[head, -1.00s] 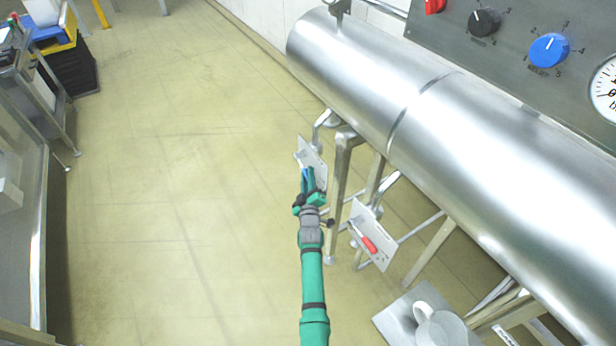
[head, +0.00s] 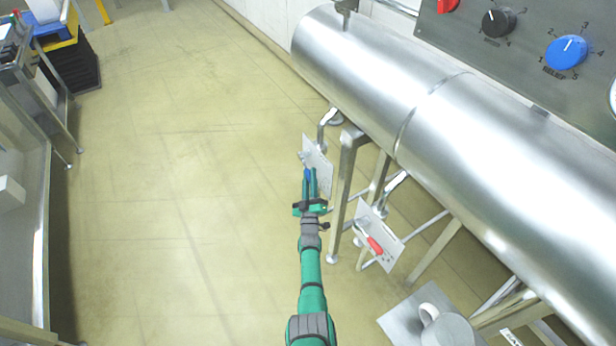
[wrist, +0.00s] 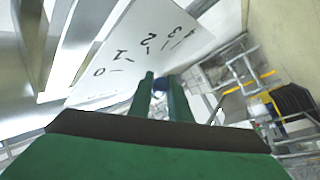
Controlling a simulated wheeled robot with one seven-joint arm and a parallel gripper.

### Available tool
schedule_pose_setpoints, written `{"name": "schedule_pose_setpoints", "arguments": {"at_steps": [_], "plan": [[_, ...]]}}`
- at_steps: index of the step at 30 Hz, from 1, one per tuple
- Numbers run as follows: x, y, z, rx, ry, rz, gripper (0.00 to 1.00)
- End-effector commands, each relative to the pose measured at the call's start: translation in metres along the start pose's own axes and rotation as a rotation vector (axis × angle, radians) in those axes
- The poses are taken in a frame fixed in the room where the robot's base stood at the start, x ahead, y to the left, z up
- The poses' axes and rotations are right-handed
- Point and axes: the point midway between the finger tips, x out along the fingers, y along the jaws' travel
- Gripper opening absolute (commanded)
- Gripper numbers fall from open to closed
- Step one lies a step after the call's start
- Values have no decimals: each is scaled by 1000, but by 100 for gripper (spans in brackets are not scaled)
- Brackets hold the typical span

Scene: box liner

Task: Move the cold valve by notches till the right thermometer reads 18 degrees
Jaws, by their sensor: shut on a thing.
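The cold valve's blue lever (head: 308,174) sits in front of a pale upright plate (head: 316,152) under the steel cylinder. My gripper (head: 310,184) is shut on this lever, its green fingers on either side of it. A small blue part of the lever (wrist: 160,84) shows between the fingertips. Which mark the lever points at cannot be told. No readable thermometer is in view.
A second plate (head: 378,238) with a red lever (head: 375,245) is to the right, near a steel leg (head: 343,185). A grey mug (head: 447,328) stands lower right. The big cylinder (head: 480,130) and knob panel (head: 520,40) are above. Floor to the left is clear.

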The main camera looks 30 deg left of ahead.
Motion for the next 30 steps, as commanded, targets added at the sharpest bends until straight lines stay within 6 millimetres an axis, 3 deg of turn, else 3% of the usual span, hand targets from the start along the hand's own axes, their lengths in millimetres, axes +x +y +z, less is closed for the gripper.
{"name": "schedule_pose_setpoints", "arguments": {"at_steps": [12, 13, 15, 25, 30], "plan": [[0, -3, -2, 6, 8, 5, 0], [0, -3, -3, 7, 8, 5, 24], [0, -5, -4, 8, 10, 4, 36], [-2, -4, -3, 8, 9, 5, 36], [-15, -5, -2, 9, 9, 4, 36]]}}
